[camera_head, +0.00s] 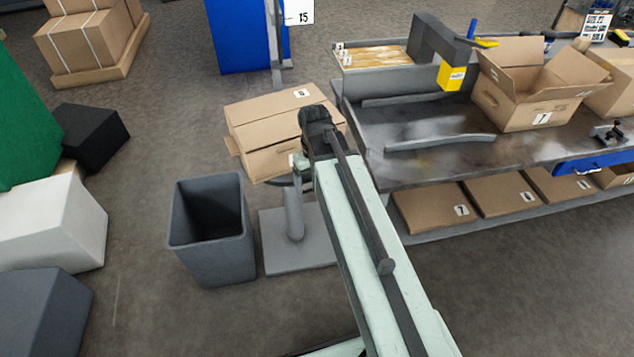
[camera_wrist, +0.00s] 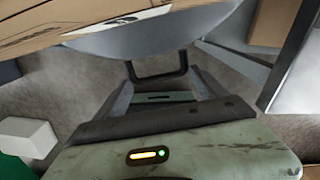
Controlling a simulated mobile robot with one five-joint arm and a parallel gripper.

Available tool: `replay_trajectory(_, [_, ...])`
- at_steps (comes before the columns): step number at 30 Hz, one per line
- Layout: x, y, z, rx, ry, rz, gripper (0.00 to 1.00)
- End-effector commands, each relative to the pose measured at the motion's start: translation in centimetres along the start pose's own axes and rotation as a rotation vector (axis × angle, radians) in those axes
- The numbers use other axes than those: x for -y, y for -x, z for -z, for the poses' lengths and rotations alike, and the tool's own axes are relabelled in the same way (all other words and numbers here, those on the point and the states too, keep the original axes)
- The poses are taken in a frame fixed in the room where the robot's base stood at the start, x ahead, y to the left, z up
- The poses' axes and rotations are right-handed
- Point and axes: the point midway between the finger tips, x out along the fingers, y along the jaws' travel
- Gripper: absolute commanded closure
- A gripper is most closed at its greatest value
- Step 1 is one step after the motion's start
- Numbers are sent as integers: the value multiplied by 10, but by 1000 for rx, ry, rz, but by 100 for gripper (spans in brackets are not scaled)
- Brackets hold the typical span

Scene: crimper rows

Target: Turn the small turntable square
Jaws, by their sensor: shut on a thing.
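The small turntable stands on a grey post (camera_head: 294,215) with a flat base plate. A cardboard box marked 6 (camera_head: 262,122) lies on it, its edges slanted in the picture. In the wrist view the underside of the grey round turntable top (camera_wrist: 150,36) shows, with the box (camera_wrist: 60,22) above it. A dark U-shaped handle (camera_wrist: 158,79) sits at the disc's near edge. My gripper (camera_wrist: 160,88) is shut on this handle, a jaw at each side. In the head view my arm hides the grip and the box's right part.
A grey bin (camera_head: 212,235) stands close to the left of the post. A workbench (camera_head: 430,165) with an open box (camera_head: 530,85) stands to the right, boxes on its lower shelf. A black block (camera_head: 88,135) and white block (camera_head: 50,222) are at left. Floor between them is clear.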

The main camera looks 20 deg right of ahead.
Motion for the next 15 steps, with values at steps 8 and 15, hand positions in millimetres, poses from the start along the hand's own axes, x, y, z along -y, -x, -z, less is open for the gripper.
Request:
replay_trajectory(8, [6,0,-3,12,-10,1,13])
replay_trajectory(15, [7,0,-2,9,-11,2,9])
